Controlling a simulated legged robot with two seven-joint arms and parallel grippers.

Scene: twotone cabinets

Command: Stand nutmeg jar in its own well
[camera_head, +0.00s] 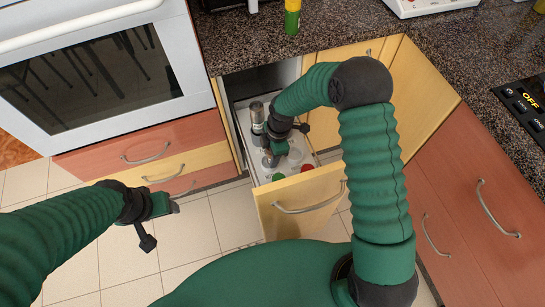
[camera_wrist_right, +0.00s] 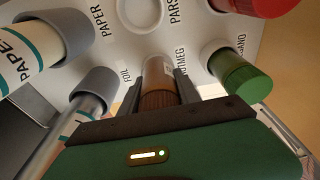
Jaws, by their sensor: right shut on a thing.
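My right gripper (camera_head: 270,158) reaches down into the open drawer (camera_head: 299,205). In the right wrist view it (camera_wrist_right: 160,92) is shut on a jar with a ridged brown cap, the nutmeg jar (camera_wrist_right: 158,70). The jar points down at the white insert (camera_wrist_right: 206,90), just left of the partly covered NUTMEG label (camera_wrist_right: 181,66). The jar's foot and the well beneath it are hidden, so I cannot tell whether it is inside. My left gripper (camera_head: 172,206) is empty in front of the drawers at left; its jaw opening is unclear.
A green-capped jar (camera_wrist_right: 240,76) and a red-capped jar (camera_wrist_right: 272,4) stand right of the held jar. Rolls (camera_wrist_right: 30,55) stand in grey-rimmed holders at left. An empty round well (camera_wrist_right: 143,10) lies beyond. The drawer's walls enclose the right gripper; an oven (camera_head: 100,75) stands left.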

